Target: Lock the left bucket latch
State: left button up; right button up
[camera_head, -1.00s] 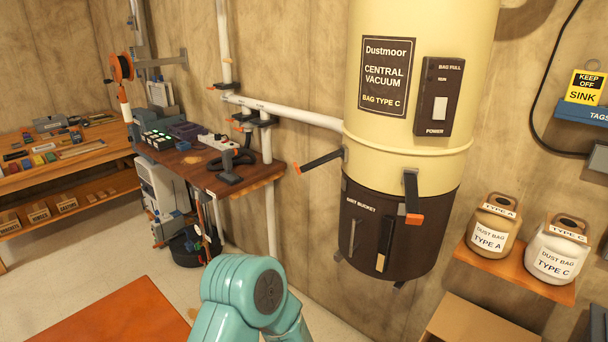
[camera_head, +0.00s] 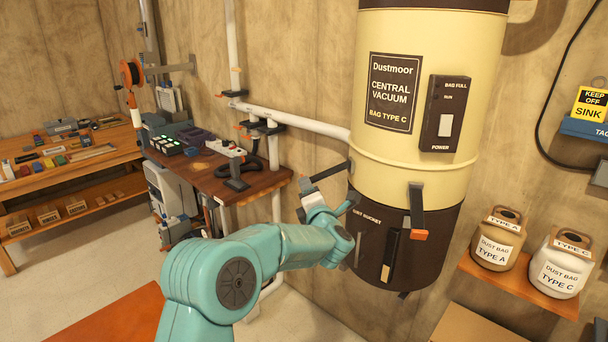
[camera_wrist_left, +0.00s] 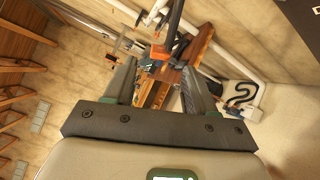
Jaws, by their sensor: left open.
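The vacuum's dark dust bucket (camera_head: 432,255) hangs under the cream canister. The left latch (camera_head: 328,172) is a dark lever sticking out to the left from the canister's lower edge. My left gripper (camera_head: 328,203) is just below this lever, at the bucket's left side. In the left wrist view my left gripper (camera_wrist_left: 159,68) is open with nothing between its fingers. The dark lever of the left latch (camera_wrist_left: 176,22), with an orange tip, shows just beyond the fingertips. I cannot tell whether they touch. My right gripper is not in view.
A second latch (camera_head: 416,205) hangs down the canister's front, orange tip low. Dust bags stand on a shelf (camera_head: 515,285) at right. A workbench (camera_head: 205,172) with tools is behind at left. A white pipe (camera_head: 300,123) runs into the canister. An orange surface (camera_head: 110,320) lies at bottom left.

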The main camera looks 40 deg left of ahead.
aim_at(325, 171)
pick_arm(q)
jog(key=p+x, duration=0.2)
jog(key=x, duration=0.4)
jog(key=shift+w+a+r, duration=0.1)
jog(key=shift+w+a, duration=0.3)
jog(key=shift+a, duration=0.05)
